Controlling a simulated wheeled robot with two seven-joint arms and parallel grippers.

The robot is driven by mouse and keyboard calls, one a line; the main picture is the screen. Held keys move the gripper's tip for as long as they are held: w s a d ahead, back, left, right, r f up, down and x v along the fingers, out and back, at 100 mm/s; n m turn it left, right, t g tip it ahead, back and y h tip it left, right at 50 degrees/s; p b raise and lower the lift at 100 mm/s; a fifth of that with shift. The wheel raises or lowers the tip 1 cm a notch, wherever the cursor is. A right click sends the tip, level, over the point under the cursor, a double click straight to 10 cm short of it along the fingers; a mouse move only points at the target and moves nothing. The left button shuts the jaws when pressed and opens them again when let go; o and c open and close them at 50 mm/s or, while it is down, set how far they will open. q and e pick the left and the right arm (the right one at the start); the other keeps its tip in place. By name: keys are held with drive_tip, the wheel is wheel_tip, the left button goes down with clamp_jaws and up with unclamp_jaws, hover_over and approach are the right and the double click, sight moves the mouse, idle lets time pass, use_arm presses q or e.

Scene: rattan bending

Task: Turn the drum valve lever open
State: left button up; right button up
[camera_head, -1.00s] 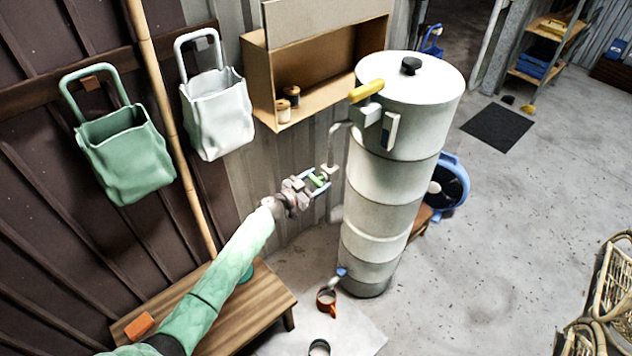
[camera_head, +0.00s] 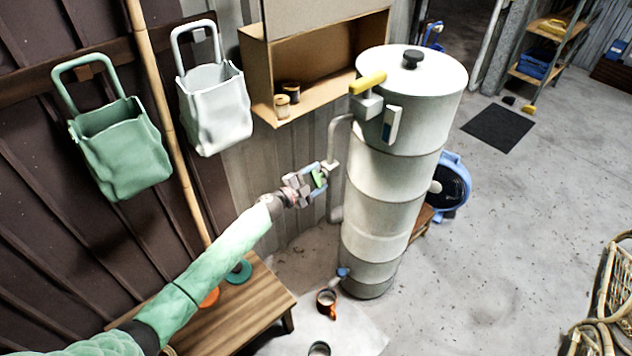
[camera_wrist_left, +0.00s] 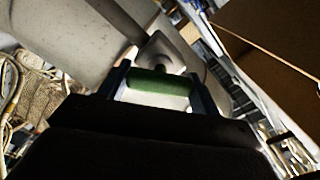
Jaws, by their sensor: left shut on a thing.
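The tall white drum (camera_head: 395,190) stands right of centre in the head view. A grey pipe (camera_head: 334,140) runs down its left side. A yellow lever (camera_head: 368,83) sits near its top. My left gripper (camera_head: 318,176) is beside the pipe, shut on a green handle (camera_head: 319,178). In the left wrist view the green handle (camera_wrist_left: 155,88) lies crosswise between the two fingers, in front of a grey fitting (camera_wrist_left: 162,50). The handle's exact joint to the pipe is too small to tell. My right gripper is not in view.
A wooden cabinet (camera_head: 254,80) hangs behind. Green (camera_head: 120,150) and white (camera_head: 214,110) bags hang left, with a bamboo pole (camera_head: 165,120) between. A wooden bench (camera_head: 225,315) lies under my arm. A blue fan (camera_head: 452,188) stands behind the drum. The floor at right is mostly clear.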

use_arm(q)
drive_tip(key=m+b, duration=0.2)
drive_tip(key=m, duration=0.3)
drive_tip(key=shift+f, duration=0.2)
drive_tip(key=shift+s+m+b, duration=0.1)
drive_tip(key=shift+m+b, duration=0.55)
drive_tip(key=shift+m, duration=0.25)
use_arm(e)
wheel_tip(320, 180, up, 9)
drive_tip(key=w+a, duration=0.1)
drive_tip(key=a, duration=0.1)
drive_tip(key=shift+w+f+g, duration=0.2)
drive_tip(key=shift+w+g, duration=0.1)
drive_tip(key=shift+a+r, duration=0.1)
use_arm(q)
drive_tip(key=o, duration=1)
drive_tip(key=shift+r, duration=0.1)
